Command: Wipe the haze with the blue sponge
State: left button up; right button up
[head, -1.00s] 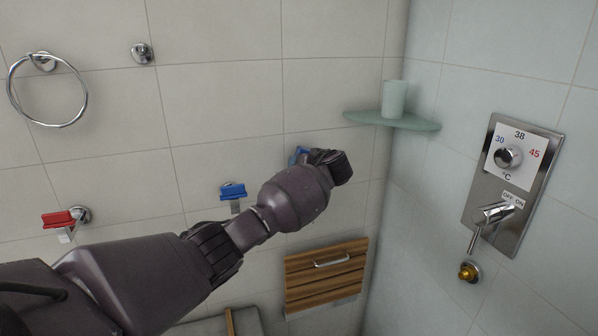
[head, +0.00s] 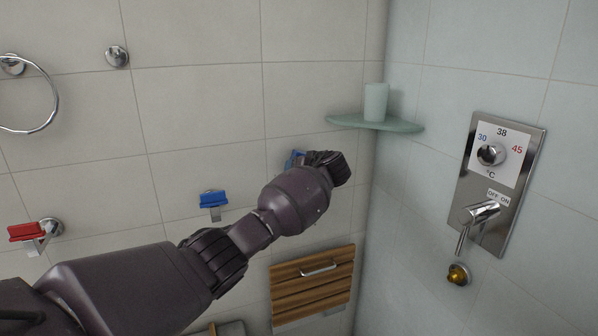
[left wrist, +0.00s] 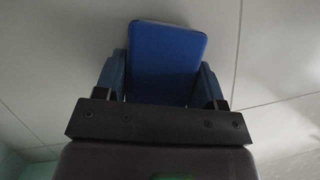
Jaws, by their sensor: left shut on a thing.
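The blue sponge (left wrist: 166,55) is a flat blue block between the two fingers of my left gripper (left wrist: 164,82) in the left wrist view. The gripper is shut on it. A pale tiled wall fills the space beyond the sponge; I cannot tell whether they touch. In the head view my left arm reaches to the back wall near the corner. Its wrist hides most of the gripper, with only a bit of blue (head: 293,159) showing behind it. I cannot make out any haze on the surfaces in view. My right gripper is out of view.
A corner shelf (head: 345,121) with a cup (head: 376,102) is just above and right of the hand. Blue (head: 213,199) and red (head: 26,231) wall pieces, a towel ring (head: 55,95) and a wooden panel (head: 312,287) are on the back wall. A shower control (head: 492,185) is at right.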

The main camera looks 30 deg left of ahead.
pick_arm(q)
jog(key=shift+s+d+r+p, duration=0.15)
jog(key=shift+d+p, duration=0.05)
jog(key=shift+p, duration=0.15)
jog(key=s+d+p, duration=0.1)
jog(key=d+p, duration=0.1)
jog(key=s+d+p, duration=0.2)
jog(key=shift+s+d, duration=0.1)
jog(key=shift+s, duration=0.2)
jog(key=shift+s+d+p, duration=0.9)
jog(key=shift+s+d, duration=0.1)
jog(key=shift+d, duration=0.1)
